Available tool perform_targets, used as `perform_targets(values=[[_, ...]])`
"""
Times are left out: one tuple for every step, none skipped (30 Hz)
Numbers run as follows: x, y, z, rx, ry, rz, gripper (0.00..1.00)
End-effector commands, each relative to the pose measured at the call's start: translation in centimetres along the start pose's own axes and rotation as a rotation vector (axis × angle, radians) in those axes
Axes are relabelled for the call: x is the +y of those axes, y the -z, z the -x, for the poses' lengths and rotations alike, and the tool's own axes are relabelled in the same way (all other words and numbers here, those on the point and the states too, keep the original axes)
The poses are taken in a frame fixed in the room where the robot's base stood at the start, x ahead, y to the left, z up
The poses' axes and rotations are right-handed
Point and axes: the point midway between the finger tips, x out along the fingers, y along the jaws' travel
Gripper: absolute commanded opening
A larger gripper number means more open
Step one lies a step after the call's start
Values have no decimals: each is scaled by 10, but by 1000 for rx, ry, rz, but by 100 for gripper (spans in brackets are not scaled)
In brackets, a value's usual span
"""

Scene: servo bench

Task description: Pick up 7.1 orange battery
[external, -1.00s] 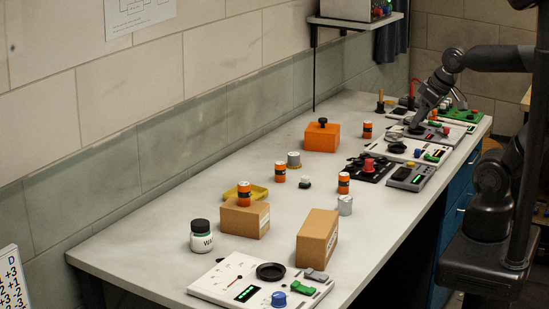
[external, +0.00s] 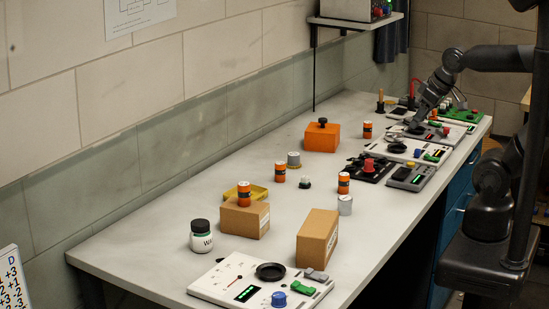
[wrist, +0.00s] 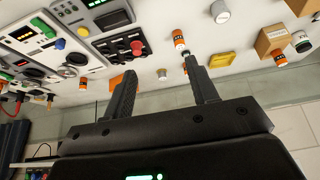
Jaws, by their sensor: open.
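Several orange batteries with black bands and pale tops stand on the bench; I cannot read which is 7.1. In the external view one battery (external: 367,129) is at the back, one (external: 279,172) mid-bench, one (external: 343,183) near the front edge, and one (external: 244,193) at the cardboard box. My gripper (external: 413,126) is over the devices at the far right, apart from all the batteries. In the wrist view my open gripper (wrist: 160,65) has nothing between its fingers. One battery (wrist: 179,39) shows beyond the fingertips and another (wrist: 279,57) at the right.
Two cardboard boxes (external: 318,240), an orange box with a black knob (external: 322,138), grey cylinders (external: 345,206), a yellow tray (external: 258,192) and a white jar (external: 202,237) stand on the bench. Control panels (external: 262,283) lie at both ends.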

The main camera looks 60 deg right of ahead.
Motion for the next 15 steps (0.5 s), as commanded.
perform_targets(values=[[0,0,0,0,0,0,55],[0,0,0,0,0,0,55],[0,0,0,0,0,0,55],[0,0,0,0,0,0,55],[0,0,0,0,0,0,55],[0,0,0,0,0,0,55],[0,1,0,-1,0,-1,55],[0,2,0,-2,1,-2,55],[0,5,0,-5,1,-5,55],[0,8,0,-9,2,-9,55],[-1,12,0,-15,3,-14,55],[-1,19,0,-23,5,-21,55],[-2,26,-1,-32,6,-29,55],[-2,33,-1,-41,7,-39,55],[-3,44,-3,-54,9,-52,55]])
